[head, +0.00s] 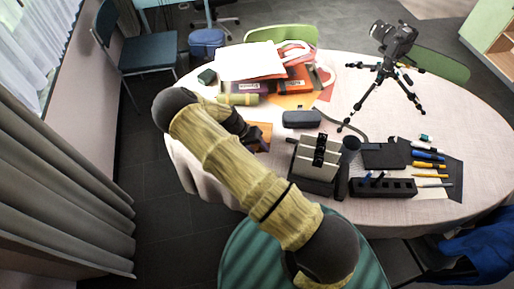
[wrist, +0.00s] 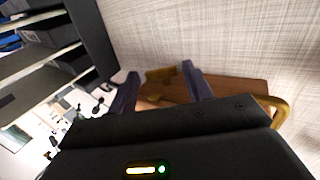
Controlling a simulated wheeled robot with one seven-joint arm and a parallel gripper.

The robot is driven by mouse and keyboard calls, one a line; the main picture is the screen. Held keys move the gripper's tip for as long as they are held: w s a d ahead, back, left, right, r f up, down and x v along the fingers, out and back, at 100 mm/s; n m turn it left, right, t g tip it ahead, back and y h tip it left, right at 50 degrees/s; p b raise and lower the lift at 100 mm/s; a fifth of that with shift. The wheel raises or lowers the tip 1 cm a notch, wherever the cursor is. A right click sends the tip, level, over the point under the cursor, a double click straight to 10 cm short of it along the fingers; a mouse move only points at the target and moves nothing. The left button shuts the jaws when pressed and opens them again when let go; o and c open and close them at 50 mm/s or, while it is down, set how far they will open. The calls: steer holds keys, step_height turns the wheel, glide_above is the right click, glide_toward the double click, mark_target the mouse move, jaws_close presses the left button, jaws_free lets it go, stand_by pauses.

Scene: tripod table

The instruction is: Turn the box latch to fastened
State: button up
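A brown wooden box (wrist: 234,90) lies ahead of my gripper in the wrist view. A brass-coloured piece, which looks like the latch (wrist: 158,74), shows on it between my fingertips. I cannot tell its turn angle or whether the fingers touch it. A curved brass handle (wrist: 283,110) is at the box's right end. My gripper (wrist: 160,71) is open, with one dark finger on each side of the brass piece. In the head view the box (head: 263,134) is an orange-brown patch at the table's near left, partly hidden by my arm, which also hides the latch.
A grey case (head: 301,118) and a black device with grey panels (head: 318,160) stand right of the box. Folders and a white bag (head: 249,61) lie behind it. A camera tripod (head: 385,75) stands at back right. Pens and a black holder (head: 382,188) lie at front right.

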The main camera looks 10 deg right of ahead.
steer(key=shift+o, duration=0.5)
steer(key=shift+a+r, duration=0.1)
steer(key=shift+r, duration=0.05)
steer(key=b+v, duration=0.3)
steer(key=v, duration=1.4)
steer(key=s+d+r+n+t+y, duration=0.2)
steer(key=s+d+r, duration=0.2)
steer(key=s, duration=0.5)
steer(key=s+d+r+n+t+y, duration=0.2)
steer(key=s+d+r, duration=0.3)
steer(key=s+r, duration=0.3)
steer(key=shift+s+d+r+t+y, duration=0.25)
steer(key=shift+s+t+y, duration=0.15)
steer(key=shift+s+y, duration=0.55)
